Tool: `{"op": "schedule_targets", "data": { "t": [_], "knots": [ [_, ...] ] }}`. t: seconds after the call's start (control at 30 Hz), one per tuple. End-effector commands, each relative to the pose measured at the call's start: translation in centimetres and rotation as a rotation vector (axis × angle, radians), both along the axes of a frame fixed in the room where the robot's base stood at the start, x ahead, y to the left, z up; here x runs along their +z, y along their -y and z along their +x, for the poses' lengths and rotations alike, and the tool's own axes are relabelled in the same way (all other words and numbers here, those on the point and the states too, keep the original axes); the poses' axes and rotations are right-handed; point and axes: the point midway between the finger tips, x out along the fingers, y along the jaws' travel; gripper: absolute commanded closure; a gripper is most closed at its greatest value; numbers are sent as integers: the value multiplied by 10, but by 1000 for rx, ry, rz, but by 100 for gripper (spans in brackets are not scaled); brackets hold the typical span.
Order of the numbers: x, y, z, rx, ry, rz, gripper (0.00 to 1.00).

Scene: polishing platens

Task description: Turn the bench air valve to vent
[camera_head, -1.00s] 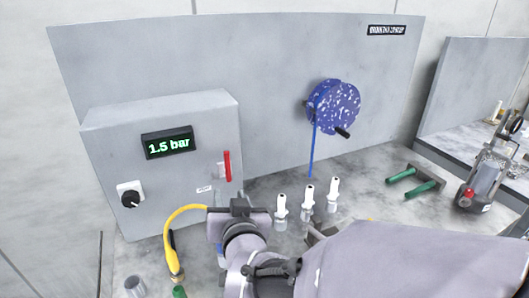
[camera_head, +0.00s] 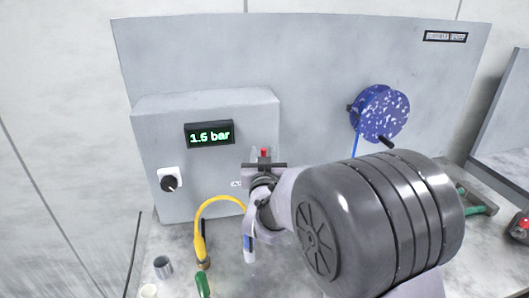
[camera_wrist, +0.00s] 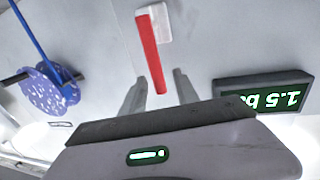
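The air valve's red handle (camera_wrist: 152,55) shows in the wrist view, running from a white plate (camera_wrist: 156,22) down between my fingers. My gripper (camera_wrist: 159,86) is open, one finger on each side of the handle; I cannot tell whether either touches it. In the head view my gripper (camera_head: 264,167) is in front of the grey box (camera_head: 205,112), and only a bit of the red handle (camera_head: 264,151) shows above it.
A black knob (camera_head: 170,183) is on the box's left. A yellow hose (camera_head: 215,200) curves just below my gripper. A blue reel (camera_head: 379,113) hangs on the back panel. A metal cup (camera_head: 162,267) and a green-handled tool (camera_head: 478,204) are on the bench.

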Motion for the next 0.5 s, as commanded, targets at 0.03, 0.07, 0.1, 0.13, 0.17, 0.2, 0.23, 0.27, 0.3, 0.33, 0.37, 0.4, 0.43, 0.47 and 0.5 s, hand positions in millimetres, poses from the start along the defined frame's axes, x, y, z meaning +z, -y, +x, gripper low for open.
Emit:
{"op": "schedule_targets", "data": {
  "t": [0.03,0.07,0.1,0.13,0.17,0.2,0.23,0.27,0.3,0.33,0.37,0.4,0.43,0.47,0.5],
  "knots": [
    [0,0,3,0,1,0,63],
    [0,0,5,0,1,0,63],
    [0,-1,6,0,0,0,63],
    [0,-1,7,0,0,0,63],
    [0,-1,7,0,0,0,63],
    [0,-1,7,0,0,0,63],
    [0,-1,7,0,0,0,63],
    [0,-1,7,0,0,0,63],
    [0,-1,7,0,0,0,63],
    [0,-1,7,0,0,0,63],
    [0,-1,7,0,0,0,69],
    [0,-1,7,0,0,0,77],
    [0,-1,7,0,0,0,83],
    [0,-1,7,0,0,0,89],
    [0,-1,7,0,0,0,96]
  ]
}}
